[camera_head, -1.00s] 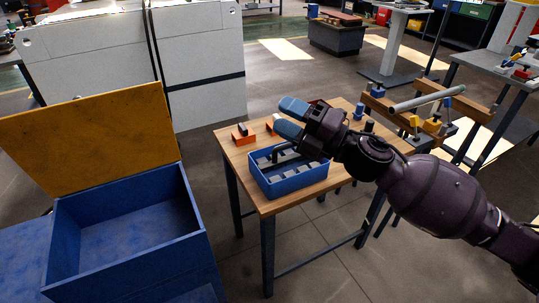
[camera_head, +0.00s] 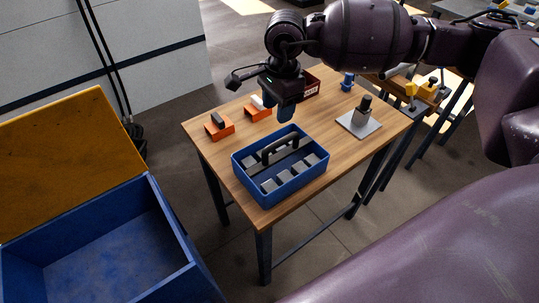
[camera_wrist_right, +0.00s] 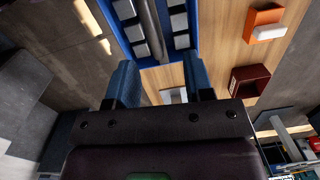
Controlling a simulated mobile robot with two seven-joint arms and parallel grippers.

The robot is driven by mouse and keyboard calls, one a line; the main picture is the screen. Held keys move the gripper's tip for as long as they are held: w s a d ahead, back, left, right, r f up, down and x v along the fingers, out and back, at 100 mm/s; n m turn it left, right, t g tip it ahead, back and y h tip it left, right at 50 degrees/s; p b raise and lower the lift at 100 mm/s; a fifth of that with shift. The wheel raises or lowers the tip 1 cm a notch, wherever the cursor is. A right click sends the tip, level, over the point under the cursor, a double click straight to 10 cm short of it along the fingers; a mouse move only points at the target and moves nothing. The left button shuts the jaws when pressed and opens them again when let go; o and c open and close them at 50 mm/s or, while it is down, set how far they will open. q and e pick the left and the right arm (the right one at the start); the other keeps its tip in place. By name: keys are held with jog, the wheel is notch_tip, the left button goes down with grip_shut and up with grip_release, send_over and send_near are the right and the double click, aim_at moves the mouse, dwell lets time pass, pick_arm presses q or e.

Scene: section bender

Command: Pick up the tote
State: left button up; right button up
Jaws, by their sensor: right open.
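The tote is a blue open box (camera_head: 262,187) with a dark arched handle and several grey blocks in its compartments. It stands on the wooden table (camera_head: 229,160). In the right wrist view, the tote (camera_wrist_right: 193,32) lies at the top, beyond the fingertips, with its handle bar running between two rows of blocks. My right gripper (camera_head: 284,112) points down with blue fingers, just behind the handle and apart from it. In the right wrist view its two fingers (camera_wrist_right: 161,72) are spread with nothing between them. My left gripper is not in view.
Orange holders (camera_head: 218,127) and a dark red bin (camera_head: 312,86) stand toward the table's back. A grey plate with a post (camera_head: 359,122) is at the right. A large blue crate with an open yellow lid (camera_head: 95,247) stands left of the table.

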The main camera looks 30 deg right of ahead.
aim_at(281, 141)
jog(key=shift+n+h, duration=0.3)
jog(key=f, duration=0.4)
jog(key=s+d+f, duration=0.1)
jog(key=shift+f+b, duration=0.35)
jog(key=shift+f, duration=0.05)
jog(key=f, duration=0.5)
jog(key=shift+s+a+b, duration=0.1)
jog(key=shift+a+b, duration=0.1)
jog(key=shift+b, duration=0.1)
grip_shut()
jog(key=shift+r, duration=0.1)
dwell(0.6)
